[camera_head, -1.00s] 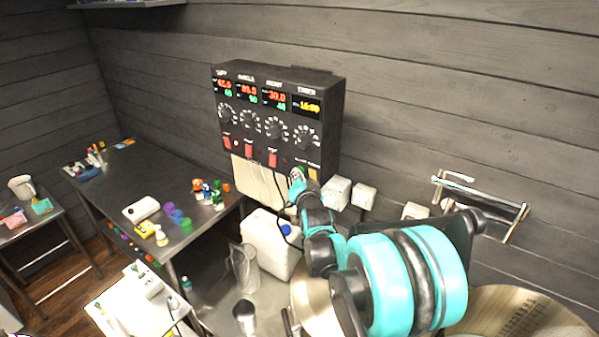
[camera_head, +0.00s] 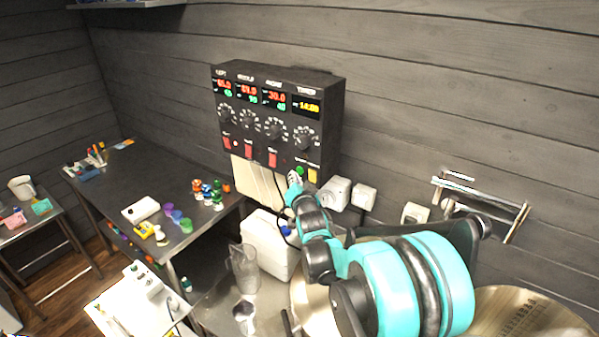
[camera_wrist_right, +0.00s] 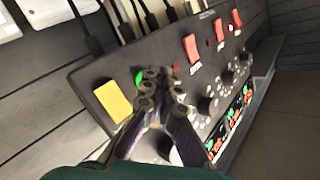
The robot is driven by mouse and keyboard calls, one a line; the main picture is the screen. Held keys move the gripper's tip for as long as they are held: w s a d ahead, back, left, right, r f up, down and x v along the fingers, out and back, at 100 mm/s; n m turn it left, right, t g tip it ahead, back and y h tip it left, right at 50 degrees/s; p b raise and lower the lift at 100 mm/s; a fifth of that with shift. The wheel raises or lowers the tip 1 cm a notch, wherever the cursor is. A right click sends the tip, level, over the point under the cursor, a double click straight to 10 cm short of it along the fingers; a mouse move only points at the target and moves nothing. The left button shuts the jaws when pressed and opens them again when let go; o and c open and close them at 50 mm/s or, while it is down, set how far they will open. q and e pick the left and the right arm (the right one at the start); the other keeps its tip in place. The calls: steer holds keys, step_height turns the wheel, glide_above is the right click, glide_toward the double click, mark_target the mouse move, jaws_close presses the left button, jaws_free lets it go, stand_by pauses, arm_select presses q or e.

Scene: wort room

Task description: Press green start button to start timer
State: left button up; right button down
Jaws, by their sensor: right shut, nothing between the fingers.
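The black control box (camera_head: 277,113) hangs on the wall with red switches, dials and displays; its timer display (camera_head: 307,105) shows yellow digits. The green start button (camera_head: 300,170) is at the box's lower right, left of a yellow button (camera_head: 313,175). In the right wrist view the green button (camera_wrist_right: 140,77) is partly hidden by my right gripper (camera_wrist_right: 160,76), and the yellow button (camera_wrist_right: 113,102) is beside it. My right gripper (camera_head: 293,179) is shut and empty, its tips close to the green button; I cannot tell whether they touch. My left gripper is not in view.
White sockets with plugs (camera_head: 336,192) are on the wall right of the gripper. A white canister (camera_head: 268,243) and a clear jug (camera_head: 243,268) stand below. A steel table (camera_head: 150,175) with small bottles is at the left.

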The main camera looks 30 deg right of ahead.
steer(key=shift+s+a, duration=0.3)
steer(key=shift+a, duration=0.45)
steer(key=shift+s+a, duration=0.35)
steer(key=shift+a, duration=0.45)
steer(key=shift+s+a, duration=0.3)
steer(key=shift+a, duration=0.45)
steer(key=s+a+f+n+g+y+b, duration=0.2)
steer(key=s+a+f+n+b, duration=0.2)
steer(key=f, duration=0.7)
steer(key=s+a+f+n+g+y+b, duration=0.2)
steer(key=s+a+f+n+g+b, duration=0.1)
steer(key=s+a+f+b, duration=0.6)
steer(key=s+a+f+n+g+y+b, duration=0.2)
steer(key=s+a+f+b, duration=0.4)
steer(key=s+f+b, duration=0.6)
step_height(320, 180, down, 3)
steer(key=s+n+g, duration=0.1)
steer(key=s+n, duration=0.1)
steer(key=shift+a+r+n, duration=0.2)
steer(key=shift+a+n, duration=0.2)
